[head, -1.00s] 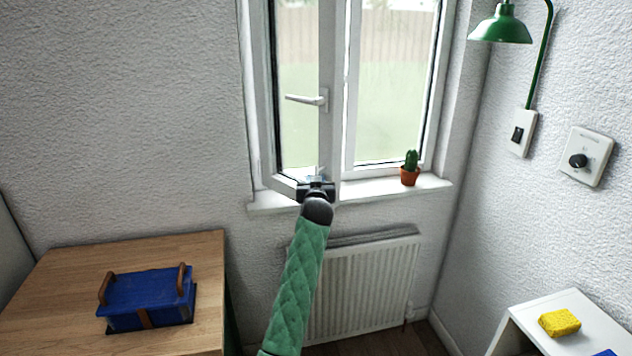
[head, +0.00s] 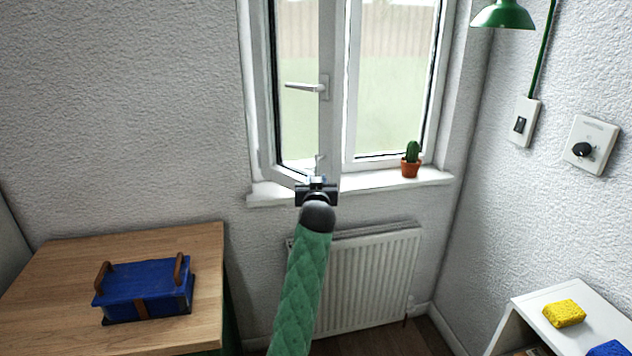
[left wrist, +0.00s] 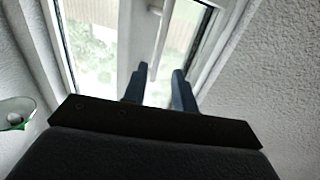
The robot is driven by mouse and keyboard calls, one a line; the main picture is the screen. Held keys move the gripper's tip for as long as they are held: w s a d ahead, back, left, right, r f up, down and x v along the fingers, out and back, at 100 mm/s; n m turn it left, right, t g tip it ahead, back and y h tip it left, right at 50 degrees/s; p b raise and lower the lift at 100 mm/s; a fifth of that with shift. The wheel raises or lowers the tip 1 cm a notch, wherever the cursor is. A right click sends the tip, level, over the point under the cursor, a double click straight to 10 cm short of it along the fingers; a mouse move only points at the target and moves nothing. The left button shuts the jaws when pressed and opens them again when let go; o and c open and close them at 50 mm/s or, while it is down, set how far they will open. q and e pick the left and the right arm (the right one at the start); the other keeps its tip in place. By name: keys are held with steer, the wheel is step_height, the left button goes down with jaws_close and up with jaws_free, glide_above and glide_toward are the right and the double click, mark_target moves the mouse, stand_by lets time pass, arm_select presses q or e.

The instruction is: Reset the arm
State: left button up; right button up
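My left gripper (head: 317,183) is in front of the lower part of the window sash (head: 331,130), near the sill. In the left wrist view its two dark fingers (left wrist: 158,88) stand apart with nothing visibly held between them. The white window handle (head: 306,87) is above the gripper and points left. The sash looks swung partly inward. My left arm, in a green quilted sleeve, rises from the bottom of the head view. My right gripper is not in view.
A potted cactus (head: 411,160) stands on the white sill (head: 370,181), right of the gripper. A radiator (head: 370,275) is below. A blue box (head: 146,288) sits on a wooden table (head: 200,250) at left. A yellow sponge (head: 564,313) lies on a white shelf unit (head: 535,306).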

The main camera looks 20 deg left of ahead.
arm_select(q)
steer(key=shift+d, duration=0.1)
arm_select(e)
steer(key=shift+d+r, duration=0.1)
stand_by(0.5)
